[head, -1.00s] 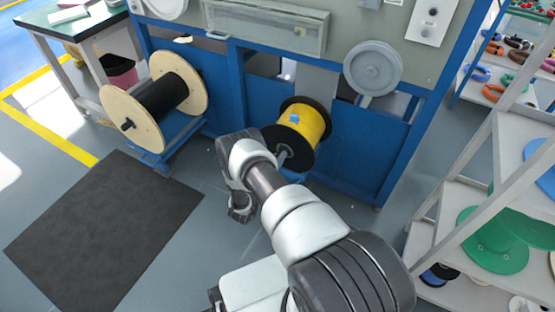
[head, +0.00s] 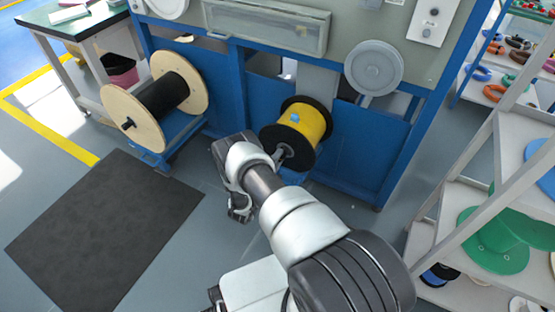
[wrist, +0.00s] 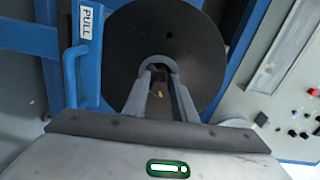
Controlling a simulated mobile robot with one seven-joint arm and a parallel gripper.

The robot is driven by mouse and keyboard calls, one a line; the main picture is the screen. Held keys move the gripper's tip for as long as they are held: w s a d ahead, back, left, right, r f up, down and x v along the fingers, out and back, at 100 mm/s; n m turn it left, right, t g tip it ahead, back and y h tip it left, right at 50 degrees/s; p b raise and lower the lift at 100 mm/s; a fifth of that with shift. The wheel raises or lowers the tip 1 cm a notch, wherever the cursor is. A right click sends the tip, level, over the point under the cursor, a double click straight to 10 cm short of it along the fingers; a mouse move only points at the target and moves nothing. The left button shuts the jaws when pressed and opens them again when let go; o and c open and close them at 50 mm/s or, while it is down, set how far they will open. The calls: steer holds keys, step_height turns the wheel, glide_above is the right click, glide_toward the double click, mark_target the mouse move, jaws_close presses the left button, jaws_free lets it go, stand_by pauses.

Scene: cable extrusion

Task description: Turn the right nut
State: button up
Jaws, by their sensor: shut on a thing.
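The right nut (wrist: 158,62) is a grey round piece at the middle of a black reel flange (wrist: 200,35) in the wrist view. My gripper (wrist: 160,80) is shut on it, with one grey finger on each side. In the head view the reel is the yellow cable spool (head: 303,122) with black flanges, low in the blue frame. A grey piece of its axle (head: 284,152) shows beside my arm. My fingers cannot be made out in the head view.
A wooden-flanged spool of black cable (head: 168,94) stands to the left. A blue handle (wrist: 70,75) marked PULL is close beside my gripper. A shelf rack (head: 480,160) stands at the right. A dark mat (head: 100,225) lies on the open floor at left.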

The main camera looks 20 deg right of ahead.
steer(key=n, duration=1.6)
steer(key=shift+s+d+f, duration=0.15)
steer(key=shift+s+f, duration=0.1)
steer(key=n, duration=0.5)
steer(key=shift+s, duration=0.1)
steer(key=n, duration=0.5)
steer(key=shift+d+r, duration=0.1)
steer(key=n, duration=0.5)
steer(key=shift+s+r, duration=0.1)
steer(key=n, duration=0.5)
steer(key=shift+r, duration=0.1)
steer(key=n, duration=0.5)
steer(key=shift+r, duration=0.1)
steer(key=shift+n, duration=0.4)
